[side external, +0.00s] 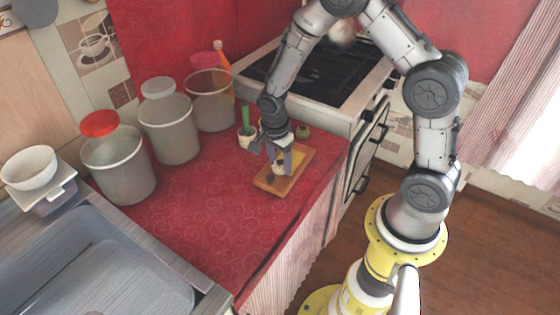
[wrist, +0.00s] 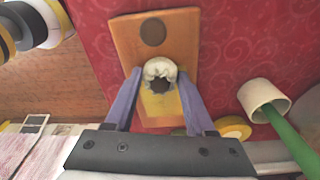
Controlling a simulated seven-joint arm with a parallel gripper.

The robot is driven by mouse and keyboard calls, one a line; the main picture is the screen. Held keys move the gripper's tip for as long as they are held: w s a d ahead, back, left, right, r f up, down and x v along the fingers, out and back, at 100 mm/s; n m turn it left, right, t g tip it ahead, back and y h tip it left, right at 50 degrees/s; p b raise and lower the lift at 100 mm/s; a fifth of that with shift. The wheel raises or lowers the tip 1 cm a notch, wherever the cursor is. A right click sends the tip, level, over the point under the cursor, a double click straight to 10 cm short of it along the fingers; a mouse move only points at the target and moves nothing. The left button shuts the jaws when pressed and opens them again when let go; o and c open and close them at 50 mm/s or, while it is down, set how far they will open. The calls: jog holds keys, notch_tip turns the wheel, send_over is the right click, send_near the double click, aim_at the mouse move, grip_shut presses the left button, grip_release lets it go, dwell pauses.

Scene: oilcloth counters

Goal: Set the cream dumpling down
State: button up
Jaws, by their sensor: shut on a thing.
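The cream dumpling (wrist: 160,68) is pale and pleated, with a dark centre. It sits between the two bluish fingers of my gripper (wrist: 158,80), which is shut on it. A brown wooden board (wrist: 190,48) lies beneath, with a dark round spot (wrist: 153,31) towards its far end and a yellow patch (wrist: 160,106) below the dumpling. In the side view my gripper (side external: 281,165) is low over the board (side external: 270,184), and the dumpling (side external: 279,171) shows small at the fingertips. I cannot tell whether the dumpling touches the board.
A white cup (wrist: 262,97) with a green handle-like thing (wrist: 293,135) stands beside the board. Several bins, including one with a red lid (side external: 99,123), line the wall. The red counter (side external: 215,210) is clear in front.

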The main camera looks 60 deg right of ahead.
jog(key=o, duration=0.7)
jog(key=shift+r, duration=0.1)
notch_tip(320, 180, up, 12)
jog(key=a, duration=0.1)
notch_tip(320, 180, up, 6)
jog(key=n+t, duration=0.1)
jog(key=n, duration=0.3)
send_over(277, 168)
jog(key=s, duration=0.3)
jog(key=s+a+r+n+t, duration=0.1)
jog(key=s+r+n, duration=0.1)
jog(key=s+n, duration=0.3)
jog(key=s+a+r+n+t+y, duration=0.1)
jog(key=s+r+n+t, duration=0.1)
jog(key=s+n, duration=0.3)
jog(key=s+a+r+n+t, duration=0.1)
jog(key=s+r+n, duration=0.2)
jog(key=s+n, duration=0.2)
jog(key=shift+s+a+r+n+t, duration=0.3)
jog(key=shift+s+r+n+t, duration=0.1)
jog(key=shift+s, duration=0.15)
